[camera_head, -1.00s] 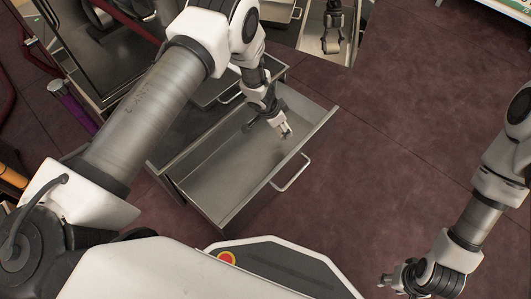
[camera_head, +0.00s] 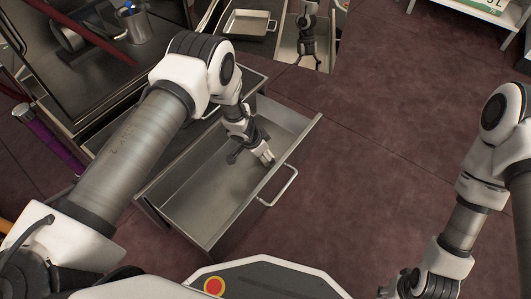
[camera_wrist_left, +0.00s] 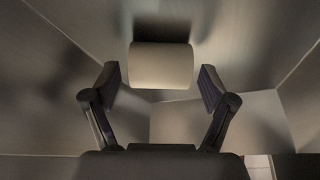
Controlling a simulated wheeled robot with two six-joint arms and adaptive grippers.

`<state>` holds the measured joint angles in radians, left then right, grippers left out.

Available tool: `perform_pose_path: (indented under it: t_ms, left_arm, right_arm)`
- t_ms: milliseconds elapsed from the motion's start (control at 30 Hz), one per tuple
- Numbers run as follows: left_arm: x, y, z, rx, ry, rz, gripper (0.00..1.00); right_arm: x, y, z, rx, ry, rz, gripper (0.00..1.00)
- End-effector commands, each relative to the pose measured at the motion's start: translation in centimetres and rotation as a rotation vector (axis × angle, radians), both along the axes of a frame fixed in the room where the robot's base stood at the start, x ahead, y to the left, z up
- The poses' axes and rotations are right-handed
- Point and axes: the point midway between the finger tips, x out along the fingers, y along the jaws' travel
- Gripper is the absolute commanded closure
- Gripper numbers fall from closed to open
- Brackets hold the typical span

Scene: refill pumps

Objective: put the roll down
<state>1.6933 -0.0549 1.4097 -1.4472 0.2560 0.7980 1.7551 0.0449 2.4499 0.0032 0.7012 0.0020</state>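A pale, short cylindrical roll (camera_wrist_left: 161,65) shows in the left wrist view, lying sideways between my left fingertips. A narrow gap shows on each side of it, so my left gripper (camera_wrist_left: 161,88) looks open around the roll and not clamped on it. In the head view my left gripper (camera_head: 266,160) reaches down inside an open metal drawer (camera_head: 195,210); the roll cannot be made out clearly there. Dark shadow lies beside the roll on the metal; whether it rests fully on the drawer floor is hard to tell. My right gripper (camera_head: 398,288) is at the bottom edge, partly cut off.
The drawer's front handle (camera_head: 280,188) faces the open dark red floor (camera_head: 390,120), which is clear on the right.

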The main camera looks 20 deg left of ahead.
Motion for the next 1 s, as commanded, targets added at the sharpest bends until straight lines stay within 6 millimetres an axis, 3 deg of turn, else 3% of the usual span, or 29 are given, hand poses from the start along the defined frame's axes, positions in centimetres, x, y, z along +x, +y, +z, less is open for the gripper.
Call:
perform_pose_path:
  t_ms: [267,700,1000]
  left_arm:
    - [0.0,0.1,1.1,0.000,-0.001,0.000,0.17]
    - [-3.0,2.8,10.5,0.000,0.000,0.002,0.17]
    - [-3.4,3.1,11.4,0.000,0.000,-0.001,0.17]
  right_arm:
    - [0.0,0.0,0.6,0.000,0.001,0.000,0.60]
    - [-0.3,0.1,5.8,0.001,0.007,0.010,0.60]
    - [-0.3,0.1,6.0,0.001,0.007,0.009,0.60]
